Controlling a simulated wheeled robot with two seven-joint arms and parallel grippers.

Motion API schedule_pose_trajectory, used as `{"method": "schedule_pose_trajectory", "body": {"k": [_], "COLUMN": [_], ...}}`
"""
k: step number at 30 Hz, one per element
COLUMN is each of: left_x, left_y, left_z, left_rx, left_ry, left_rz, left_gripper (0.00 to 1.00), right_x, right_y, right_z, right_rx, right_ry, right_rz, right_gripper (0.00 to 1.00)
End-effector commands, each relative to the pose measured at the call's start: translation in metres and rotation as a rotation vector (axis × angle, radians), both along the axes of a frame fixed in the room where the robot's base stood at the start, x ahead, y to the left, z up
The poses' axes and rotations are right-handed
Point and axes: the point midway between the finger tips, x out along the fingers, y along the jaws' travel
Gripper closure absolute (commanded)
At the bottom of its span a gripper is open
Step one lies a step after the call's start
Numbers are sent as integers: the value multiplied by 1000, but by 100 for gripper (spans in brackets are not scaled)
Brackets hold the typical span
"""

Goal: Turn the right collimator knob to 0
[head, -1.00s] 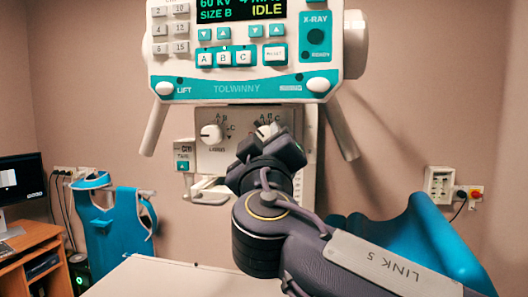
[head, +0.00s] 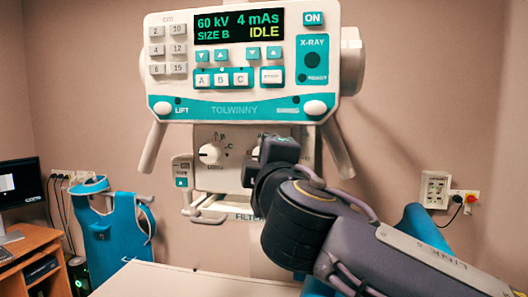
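The collimator panel (head: 225,181) hangs below the X-ray console. Its left knob (head: 209,153) is white, with small letter marks around it. My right gripper (head: 273,158) is in front of the panel's right half, its arm coming in from the lower right. It covers nearly all of the right collimator knob, so the pointer and the 0 mark cannot be read. Its fingers are dark and seen from behind. I cannot tell whether they touch the knob or how far apart they are. My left gripper is out of view.
The teal and white console (head: 240,110) is just above my gripper, with handles (head: 153,147) angling down on both sides. Its display (head: 239,26) reads 60 kV, 4 mAs, SIZE B, IDLE. A white table top (head: 190,282) is below. A blue apron (head: 117,228) hangs at left.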

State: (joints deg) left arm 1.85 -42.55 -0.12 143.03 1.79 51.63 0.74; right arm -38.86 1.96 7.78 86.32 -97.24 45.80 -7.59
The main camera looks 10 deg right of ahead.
Motion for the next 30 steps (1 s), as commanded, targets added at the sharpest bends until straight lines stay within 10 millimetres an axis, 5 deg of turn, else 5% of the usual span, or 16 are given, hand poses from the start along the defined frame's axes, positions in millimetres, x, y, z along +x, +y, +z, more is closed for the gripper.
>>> {"method": "schedule_pose_trajectory", "body": {"k": [18, 19, 23, 30], "left_x": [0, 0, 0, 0], "left_y": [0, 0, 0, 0], "left_z": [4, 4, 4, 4], "left_rx": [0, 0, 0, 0], "left_ry": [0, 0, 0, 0], "left_rz": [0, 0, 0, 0], "left_gripper": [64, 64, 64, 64], "right_x": [0, 0, 0, 0], "right_y": [0, 0, 0, 0], "right_z": [0, 0, 0, 0], "right_rx": [-43, -43, -42, -41], "right_ry": [17, 17, 17, 17], "right_rz": [-1, -1, -1, -1], "right_gripper": [90, 64, 47, 45]}}
